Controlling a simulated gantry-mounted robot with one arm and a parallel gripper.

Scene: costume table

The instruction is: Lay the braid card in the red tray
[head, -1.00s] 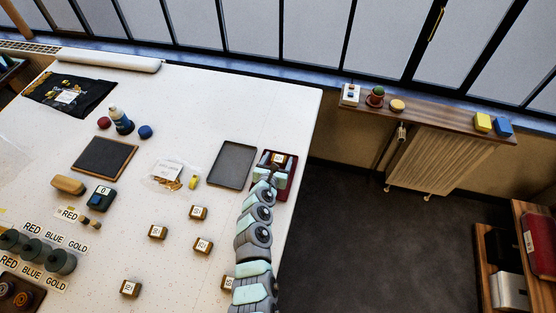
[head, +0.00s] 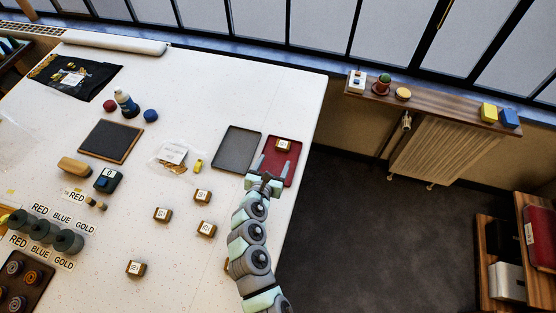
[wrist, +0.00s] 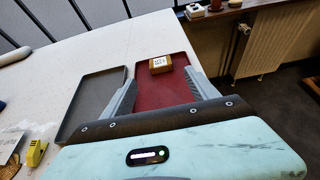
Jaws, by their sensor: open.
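The red tray (head: 284,167) lies at the table's right edge, and it fills the middle of the wrist view (wrist: 160,90). A small brown block with a white label on top (head: 283,145), which I take to be the braid card, lies flat inside the tray near its far end. It also shows in the wrist view (wrist: 160,65), clear of the tray's far wall. My gripper (head: 272,168) is open and empty, over the near part of the tray. In the wrist view its two fingers (wrist: 160,80) are spread wide and apart from the block. The label's print is too small to read.
A grey tray (head: 236,149) lies just left of the red one. Several similar labelled blocks (head: 203,196) sit on the white table (head: 235,85). A clear bag (head: 172,155) and a small yellow object (head: 198,165) lie left of the grey tray.

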